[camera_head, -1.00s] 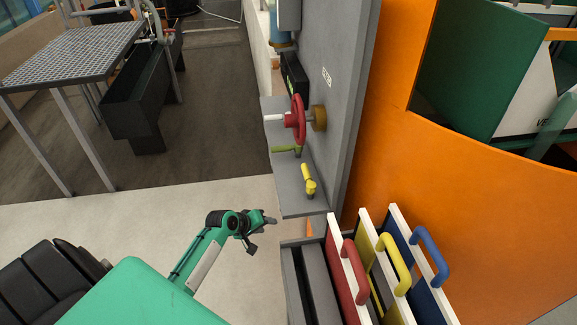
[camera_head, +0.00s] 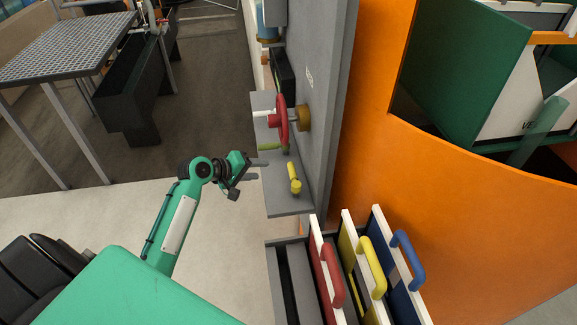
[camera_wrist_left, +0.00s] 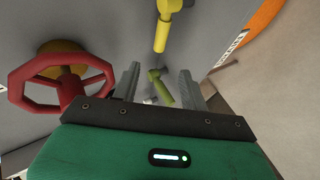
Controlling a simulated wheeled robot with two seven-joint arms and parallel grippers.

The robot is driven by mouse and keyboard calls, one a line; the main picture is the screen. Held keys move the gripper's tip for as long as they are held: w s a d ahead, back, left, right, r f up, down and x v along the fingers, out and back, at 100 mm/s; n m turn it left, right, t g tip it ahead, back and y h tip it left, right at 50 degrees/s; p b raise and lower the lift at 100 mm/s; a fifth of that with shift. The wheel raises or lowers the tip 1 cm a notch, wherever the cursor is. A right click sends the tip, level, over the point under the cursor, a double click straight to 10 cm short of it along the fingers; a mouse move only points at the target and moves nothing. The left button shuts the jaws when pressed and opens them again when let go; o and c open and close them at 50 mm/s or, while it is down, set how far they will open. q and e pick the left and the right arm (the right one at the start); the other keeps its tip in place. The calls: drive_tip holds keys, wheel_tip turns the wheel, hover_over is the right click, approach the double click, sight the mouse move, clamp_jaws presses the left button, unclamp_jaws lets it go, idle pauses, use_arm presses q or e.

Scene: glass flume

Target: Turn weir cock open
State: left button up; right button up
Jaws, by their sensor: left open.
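Two small lever cocks sit on the grey panel, one yellow (camera_head: 294,178) and one green (camera_head: 268,146). I cannot tell from a label which is the weir cock. My left gripper (camera_head: 258,168) is open and empty, just left of the cocks in the head view. In the left wrist view, the open fingers (camera_wrist_left: 160,74) frame the green cock (camera_wrist_left: 161,90), which lies beyond them. The yellow cock (camera_wrist_left: 162,32) is above, beyond the fingertips. Neither cock appears held. My right gripper is out of view.
A red handwheel (camera_head: 281,120) projects from the panel beside the cocks; it also shows left of the fingers in the wrist view (camera_wrist_left: 60,84). Below are drawers with red (camera_head: 333,276), yellow (camera_head: 372,266) and blue (camera_head: 408,258) handles. An orange wall (camera_head: 450,200) stands right.

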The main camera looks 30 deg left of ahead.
use_arm(q)
drive_tip(key=p, duration=0.2)
approach(289, 169)
drive_tip(key=shift+x, duration=0.8)
drive_tip(key=p+x, duration=0.1)
drive_tip(key=x, duration=0.5)
drive_tip(key=shift+w+d+f, duration=0.15)
drive_tip(key=shift+w+f, duration=0.1)
drive_tip(key=shift+w, duration=0.1)
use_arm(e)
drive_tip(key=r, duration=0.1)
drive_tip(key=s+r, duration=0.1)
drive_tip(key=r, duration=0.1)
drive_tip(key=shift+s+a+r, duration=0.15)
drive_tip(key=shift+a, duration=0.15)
use_arm(q)
clamp_jaws()
